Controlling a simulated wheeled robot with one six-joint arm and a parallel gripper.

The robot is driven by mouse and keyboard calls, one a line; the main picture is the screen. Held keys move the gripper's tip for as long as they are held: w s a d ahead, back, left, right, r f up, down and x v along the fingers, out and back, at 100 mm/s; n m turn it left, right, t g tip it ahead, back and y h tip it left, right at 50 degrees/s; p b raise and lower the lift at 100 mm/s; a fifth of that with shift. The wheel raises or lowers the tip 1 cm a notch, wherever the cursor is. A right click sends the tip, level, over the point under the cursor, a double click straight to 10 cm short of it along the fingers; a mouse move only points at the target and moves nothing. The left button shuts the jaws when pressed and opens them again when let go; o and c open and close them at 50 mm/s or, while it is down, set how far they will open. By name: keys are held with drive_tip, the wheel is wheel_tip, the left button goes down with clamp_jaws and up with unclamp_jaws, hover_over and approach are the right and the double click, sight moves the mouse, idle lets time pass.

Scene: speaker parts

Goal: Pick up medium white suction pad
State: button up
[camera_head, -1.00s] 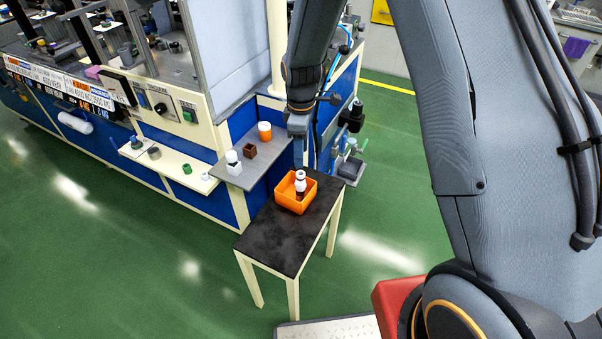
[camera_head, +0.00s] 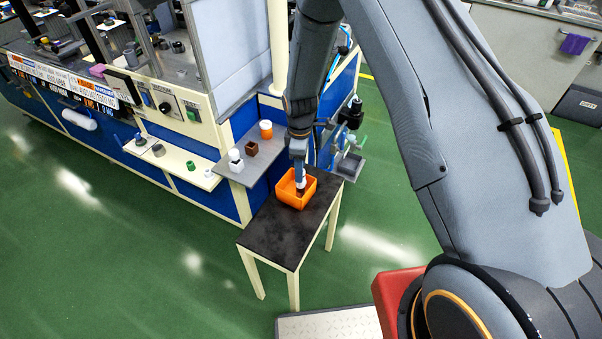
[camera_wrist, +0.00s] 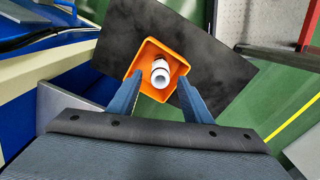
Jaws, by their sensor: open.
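A stack with a white cylindrical piece (camera_wrist: 160,73) on top stands in an orange bin (camera_head: 284,192). In the head view the white piece (camera_head: 300,183) shows just below my gripper (camera_head: 298,160), with a dark brown part under it. My gripper is above the bin, pointing down. In the wrist view my gripper (camera_wrist: 156,92) has its two blue fingers apart, one on each side of the white piece. I cannot tell whether the fingers touch it. The lower part of the stack is mostly hidden.
The bin stands on a dark table (camera_head: 272,238). A grey shelf (camera_head: 262,160) behind it holds a white-and-black part (camera_head: 235,160), a brown box (camera_head: 251,148) and an orange-and-white cup (camera_head: 265,130). The table's front part is clear.

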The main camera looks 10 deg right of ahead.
drive_tip(key=shift+c, duration=0.3)
clamp_jaws()
wheel_tip(320, 180, up, 10)
drive_tip(key=b, duration=0.3)
idle(0.6)
